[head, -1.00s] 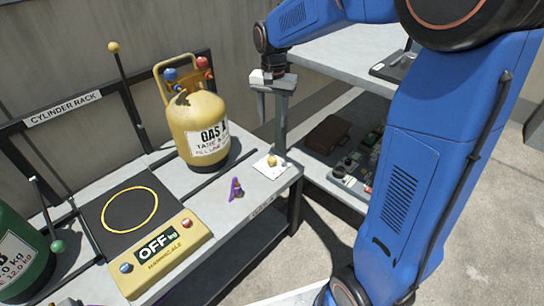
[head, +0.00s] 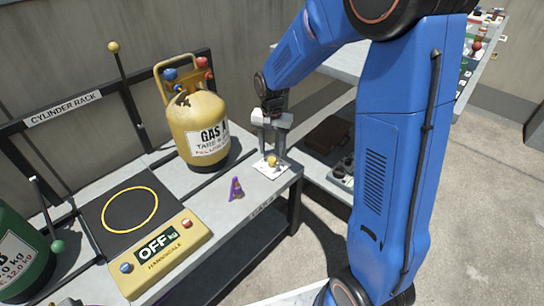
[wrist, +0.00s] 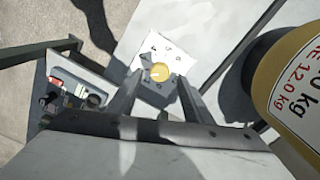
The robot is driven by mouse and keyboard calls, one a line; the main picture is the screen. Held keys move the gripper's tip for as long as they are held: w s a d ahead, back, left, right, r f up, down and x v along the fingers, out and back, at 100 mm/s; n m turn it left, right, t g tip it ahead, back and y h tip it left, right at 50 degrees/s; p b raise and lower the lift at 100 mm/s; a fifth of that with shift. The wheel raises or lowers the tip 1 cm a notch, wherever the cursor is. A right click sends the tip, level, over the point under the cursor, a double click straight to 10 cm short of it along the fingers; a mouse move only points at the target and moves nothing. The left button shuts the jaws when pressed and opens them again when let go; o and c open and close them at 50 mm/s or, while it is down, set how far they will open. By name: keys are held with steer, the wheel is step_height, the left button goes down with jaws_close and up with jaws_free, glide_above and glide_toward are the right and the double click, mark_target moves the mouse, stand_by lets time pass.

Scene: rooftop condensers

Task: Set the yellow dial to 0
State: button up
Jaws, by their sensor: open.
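The yellow dial (head: 272,160) sits on a white plate (head: 262,168) at the right end of the grey bench. In the wrist view the dial (wrist: 159,71) shows a pale mark on its face, and the plate (wrist: 150,48) has small dark marks around it. The marks are too small to read. My gripper (head: 272,150) points down over the dial, with its fingers apart. In the wrist view my gripper (wrist: 158,88) has one finger on each side of the dial, with nothing held. Whether the fingers touch the dial I cannot tell.
A yellow gas cylinder (head: 204,125) stands left of the dial. A purple object (head: 236,189) lies in front of it. A scale (head: 170,240) reading OFF is farther left, with a green cylinder (head: 20,255) at the edge. A shelf (head: 335,60) with several items stands behind right.

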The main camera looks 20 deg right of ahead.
mark_target(272, 158)
steer(key=shift+f, duration=1.95)
steer(key=c, duration=1.1)
steer(key=shift+o, duration=0.2)
